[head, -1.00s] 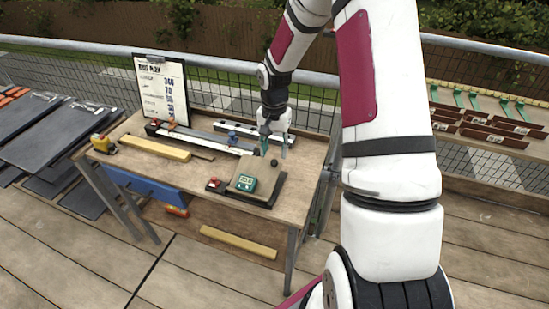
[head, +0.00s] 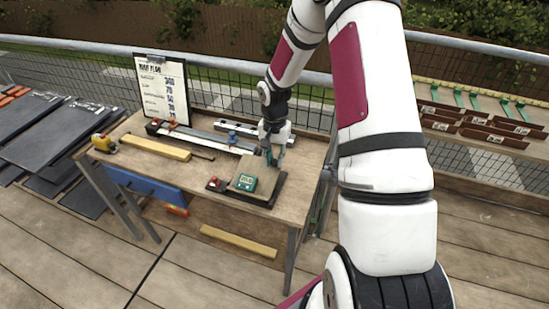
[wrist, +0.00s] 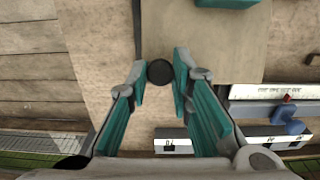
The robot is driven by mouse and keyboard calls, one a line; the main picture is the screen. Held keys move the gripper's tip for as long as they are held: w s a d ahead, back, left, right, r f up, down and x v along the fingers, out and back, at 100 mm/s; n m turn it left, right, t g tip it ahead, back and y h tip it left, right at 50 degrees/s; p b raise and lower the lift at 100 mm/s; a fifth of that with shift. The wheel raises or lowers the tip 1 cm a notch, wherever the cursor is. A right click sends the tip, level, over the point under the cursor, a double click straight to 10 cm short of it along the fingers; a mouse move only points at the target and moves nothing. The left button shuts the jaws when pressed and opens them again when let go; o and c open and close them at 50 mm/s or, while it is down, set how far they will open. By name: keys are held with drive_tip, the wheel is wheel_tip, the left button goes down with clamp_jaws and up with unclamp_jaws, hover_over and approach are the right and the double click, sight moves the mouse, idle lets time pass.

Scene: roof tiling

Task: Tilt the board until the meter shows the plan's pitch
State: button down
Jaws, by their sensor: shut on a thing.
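The board (head: 268,169) lies on the right part of the workbench, on a dark base. A teal meter (head: 246,183) sits on it; its digits are too small to read. In the wrist view the board (wrist: 215,45) and the meter's edge (wrist: 226,3) show at the top. My gripper (head: 273,160) is at the board's far right corner. In the wrist view its teal fingertips (wrist: 161,75) are on either side of a round black knob (wrist: 160,71) and shut on it. The plan sheet (head: 161,90) stands on a clipboard; its figures are not clearly readable.
On the workbench (head: 210,182) are a yellow-tan wood strip (head: 155,147), a long metal rail (head: 205,136), a yellow tape measure (head: 103,143) and a small red-topped block (head: 215,184). Dark slates (head: 45,130) lie left. Brown pieces (head: 490,128) lie on a rack right.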

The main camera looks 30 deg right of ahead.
drive_tip(key=shift+a+r, duration=0.1)
drive_tip(key=shift+s+a+r+t+h, duration=0.45)
drive_tip(key=shift+a+r+t+h, duration=0.15)
drive_tip(key=shift+r+h, duration=0.2)
drive_tip(key=c, duration=1.4)
unclamp_jaws()
drive_tip(key=shift+r, duration=0.1)
drive_tip(key=r, duration=0.4)
drive_tip(key=s+a+r, duration=0.1)
drive_tip(key=r, duration=0.6)
drive_tip(key=shift+s+a+r, duration=0.15)
drive_tip(key=shift+a+r, duration=0.15)
drive_tip(key=shift+a, duration=0.05)
